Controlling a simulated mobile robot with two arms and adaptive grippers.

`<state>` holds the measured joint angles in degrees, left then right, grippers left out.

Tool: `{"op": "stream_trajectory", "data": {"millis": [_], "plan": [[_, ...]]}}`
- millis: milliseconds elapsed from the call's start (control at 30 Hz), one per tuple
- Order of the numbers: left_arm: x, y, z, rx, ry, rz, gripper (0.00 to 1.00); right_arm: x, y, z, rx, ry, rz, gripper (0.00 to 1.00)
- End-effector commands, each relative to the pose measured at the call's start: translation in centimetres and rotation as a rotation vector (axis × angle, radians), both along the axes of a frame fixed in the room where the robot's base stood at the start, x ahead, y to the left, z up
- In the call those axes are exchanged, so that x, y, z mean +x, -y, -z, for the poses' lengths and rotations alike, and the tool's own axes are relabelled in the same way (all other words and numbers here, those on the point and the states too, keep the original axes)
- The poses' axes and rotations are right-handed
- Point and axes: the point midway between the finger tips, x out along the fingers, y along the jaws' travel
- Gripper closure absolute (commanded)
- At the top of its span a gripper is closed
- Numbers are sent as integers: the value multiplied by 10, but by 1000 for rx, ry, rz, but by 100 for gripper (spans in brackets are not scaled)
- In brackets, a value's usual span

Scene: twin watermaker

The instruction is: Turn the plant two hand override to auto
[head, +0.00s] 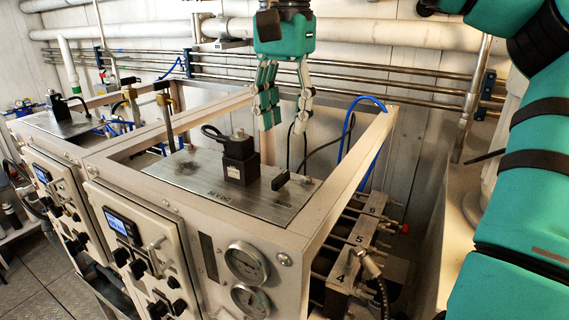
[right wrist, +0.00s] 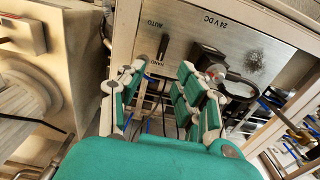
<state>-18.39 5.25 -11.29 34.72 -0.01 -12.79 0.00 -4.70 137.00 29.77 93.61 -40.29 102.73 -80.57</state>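The override switch, a small black lever (head: 281,180), stands on the metal top plate (head: 205,188) of the nearer unit, right of a black solenoid block (head: 239,162). In the right wrist view the lever (right wrist: 163,47) lies between the printed words AUTO and HAND; its exact setting is hard to tell. My right gripper (head: 284,128) hangs fingers down above and behind the lever, apart from it. Its fingers are open and empty; in the right wrist view the gripper (right wrist: 162,72) has the lever showing beyond the gap between its fingertips. My left gripper is out of view.
A light frame bar (head: 345,165) borders the plate on the right. A blue hose (head: 349,130) and dark cables rise behind the plate. Steel pipes (head: 350,86) run along the wall. A similar second unit (head: 62,122) stands farther left.

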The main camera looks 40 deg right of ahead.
Motion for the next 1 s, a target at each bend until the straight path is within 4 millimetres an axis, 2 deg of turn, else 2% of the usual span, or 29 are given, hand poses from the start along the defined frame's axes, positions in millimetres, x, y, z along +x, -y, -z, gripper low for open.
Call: {"op": "stream_trajectory", "data": {"millis": [100,267,433,700,833,867,1000], "plan": [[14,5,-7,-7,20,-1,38,-1,0,26,1,-3,-2,65],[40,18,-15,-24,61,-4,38,-1,0,56,1,-2,-1,65],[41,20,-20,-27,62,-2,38,0,0,78,0,-1,1,65],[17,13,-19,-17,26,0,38,0,0,88,0,1,1,65],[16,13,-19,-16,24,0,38,0,0,88,0,1,1,65],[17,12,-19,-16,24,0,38,0,0,88,0,1,1,67],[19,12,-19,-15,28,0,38,0,0,88,0,1,1,85]]}}
